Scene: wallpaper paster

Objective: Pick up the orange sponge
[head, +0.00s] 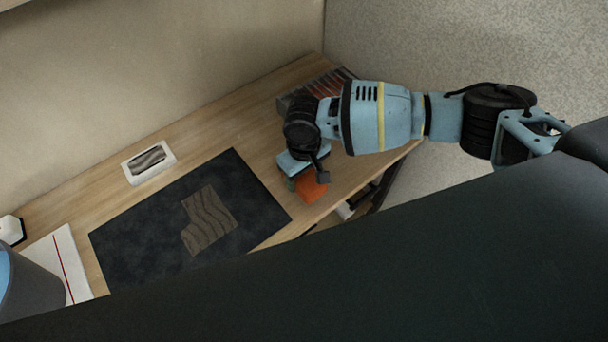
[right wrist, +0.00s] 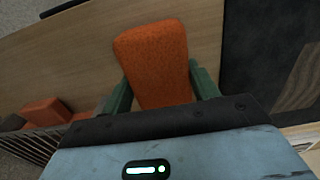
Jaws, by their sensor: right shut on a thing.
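The orange sponge (head: 311,187) is at the right part of the wooden desk in the head view, partly hidden by my right gripper (head: 306,180). In the right wrist view the sponge (right wrist: 155,62) lies between the two green fingers of my right gripper (right wrist: 162,85). The fingers are shut on its sides. I cannot tell whether the sponge touches the desk. My left gripper is not in view.
A dark mat (head: 150,232) with a patterned wallpaper piece (head: 210,220) lies left of the sponge. A rack (head: 325,84) stands behind my gripper; more orange blocks (right wrist: 46,111) show beside it. A white framed sample (head: 148,162) lies near the wall.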

